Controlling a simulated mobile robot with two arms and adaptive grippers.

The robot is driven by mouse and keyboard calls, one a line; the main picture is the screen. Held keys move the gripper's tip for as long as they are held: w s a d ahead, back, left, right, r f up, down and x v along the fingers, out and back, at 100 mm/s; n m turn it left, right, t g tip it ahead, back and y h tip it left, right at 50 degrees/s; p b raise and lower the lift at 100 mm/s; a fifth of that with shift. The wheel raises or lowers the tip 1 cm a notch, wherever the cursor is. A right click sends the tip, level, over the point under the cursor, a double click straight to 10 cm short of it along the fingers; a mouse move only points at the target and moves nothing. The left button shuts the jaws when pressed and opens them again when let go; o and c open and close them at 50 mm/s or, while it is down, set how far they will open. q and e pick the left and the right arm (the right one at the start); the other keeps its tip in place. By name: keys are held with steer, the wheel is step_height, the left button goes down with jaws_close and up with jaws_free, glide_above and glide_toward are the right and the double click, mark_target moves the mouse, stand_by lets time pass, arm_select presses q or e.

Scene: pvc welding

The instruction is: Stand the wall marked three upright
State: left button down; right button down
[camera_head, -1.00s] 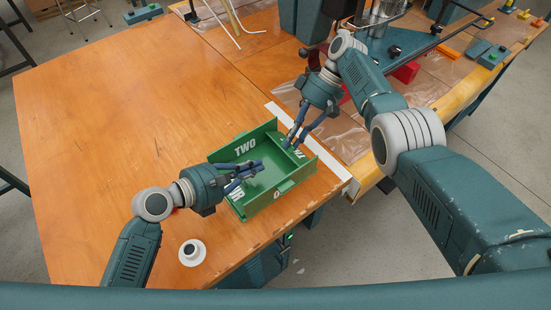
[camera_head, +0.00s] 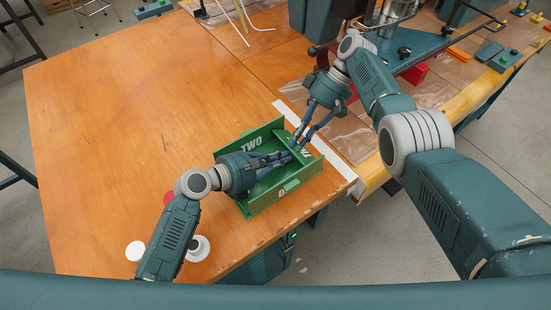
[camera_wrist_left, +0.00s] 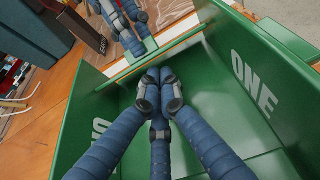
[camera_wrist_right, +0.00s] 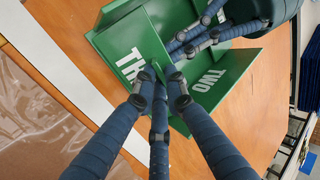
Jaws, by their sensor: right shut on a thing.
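A green box (camera_head: 287,185) sits at the table's right corner, with walls marked ONE (camera_wrist_left: 255,85) and TWO (camera_head: 250,143). The wall marked three (camera_wrist_right: 130,62) stands at its right end in the head view; its lettering faces partly up, so it looks tilted, though the exact angle is unclear. My right gripper (camera_wrist_right: 163,78) is shut on this wall's edge from above. My left gripper (camera_wrist_left: 160,78) has its fingers together inside the box, the tips close to the wall marked three. Whether they touch it is hidden.
A white-rimmed round piece (camera_head: 199,248) and a white cap (camera_head: 135,251) lie by my left arm, with a red piece (camera_head: 168,198) partly hidden. A white strip (camera_head: 320,145) runs along the table joint. The left tabletop is clear.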

arm_select(q)
steer(key=shift+w+d+r, duration=0.2)
steer(key=shift+d+r, duration=0.15)
steer(key=shift+r, duration=0.35)
steer(key=shift+r, duration=0.1)
arm_select(e)
steer(key=c, duration=1.8)
jaws_free()
steer(key=shift+o, duration=0.2)
